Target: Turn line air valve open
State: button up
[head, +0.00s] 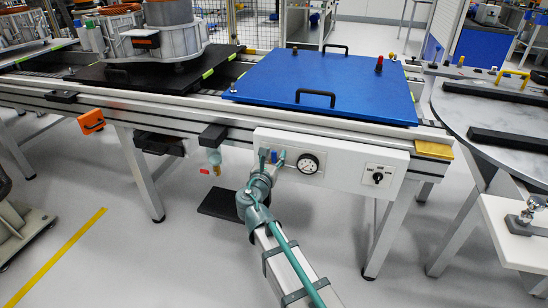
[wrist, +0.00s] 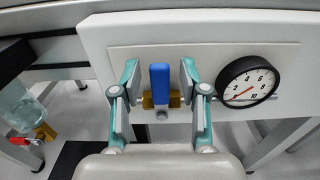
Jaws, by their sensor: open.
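The line air valve has a blue lever handle (wrist: 160,78) standing upright over a brass body (wrist: 176,98) on the white panel. The handle is across the horizontal pipe. In the head view the handle (head: 274,157) shows small at the panel's left end. My gripper (wrist: 160,82) is open in the wrist view, with one teal-and-grey finger on each side of the handle and visible gaps to it. In the head view my gripper (head: 270,162) is at the panel front. A round pressure gauge (wrist: 248,82) sits right of the valve, its needle toward the lower left.
A black rotary switch (head: 377,177) is on the panel's right part. The blue plate (head: 330,82) with handles lies on the conveyor above. A clear bowl (wrist: 18,105) with red and brass parts hangs at left. The floor in front is mostly clear.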

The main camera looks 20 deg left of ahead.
grip_shut()
dwell(0.3)
